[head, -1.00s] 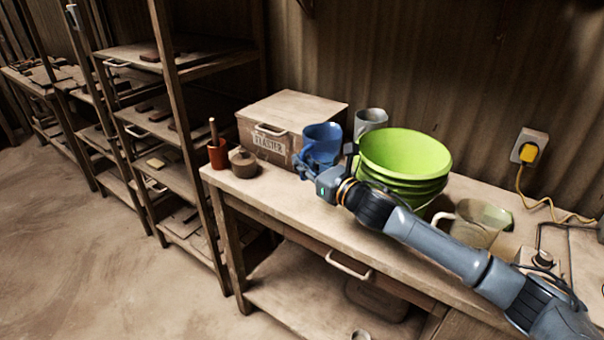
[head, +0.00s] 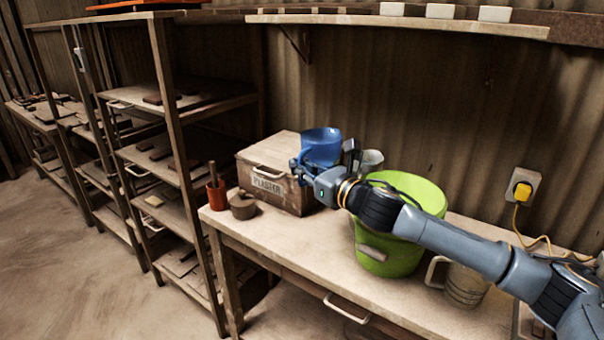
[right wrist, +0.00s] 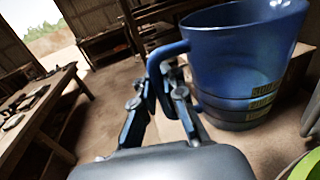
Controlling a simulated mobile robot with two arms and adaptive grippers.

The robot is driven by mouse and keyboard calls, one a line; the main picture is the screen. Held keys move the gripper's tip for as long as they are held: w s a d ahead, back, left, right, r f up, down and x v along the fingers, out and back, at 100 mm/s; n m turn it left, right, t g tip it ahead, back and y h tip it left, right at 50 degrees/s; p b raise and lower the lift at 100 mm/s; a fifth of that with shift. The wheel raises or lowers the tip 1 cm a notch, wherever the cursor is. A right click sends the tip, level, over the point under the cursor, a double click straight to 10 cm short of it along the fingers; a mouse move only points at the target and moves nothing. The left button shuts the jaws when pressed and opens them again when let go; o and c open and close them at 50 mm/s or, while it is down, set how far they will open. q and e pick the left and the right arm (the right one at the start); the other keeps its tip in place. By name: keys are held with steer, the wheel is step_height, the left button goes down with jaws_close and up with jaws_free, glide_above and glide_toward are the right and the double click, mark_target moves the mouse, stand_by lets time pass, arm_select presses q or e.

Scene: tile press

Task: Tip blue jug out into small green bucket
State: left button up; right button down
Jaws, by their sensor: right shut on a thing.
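The blue jug (head: 321,146) is held up near the plaster box, roughly upright, left of the green bucket. My right gripper (head: 301,172) is shut on its handle. In the right wrist view the fingers (right wrist: 160,105) close around the handle of the blue jug (right wrist: 240,65), whose inside contents I cannot see. The green bucket (head: 391,258) stands on the bench, partly behind my right arm; its rim also shows at the lower right of the right wrist view (right wrist: 304,168). My left gripper is not in view.
The plaster box (head: 290,195) stands behind and left of the jug. A red pot (head: 217,194) and brown pot (head: 243,206) sit at the bench's left end. A shelf (head: 400,22) runs above.

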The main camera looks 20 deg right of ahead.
steer(key=shift+r, duration=0.35)
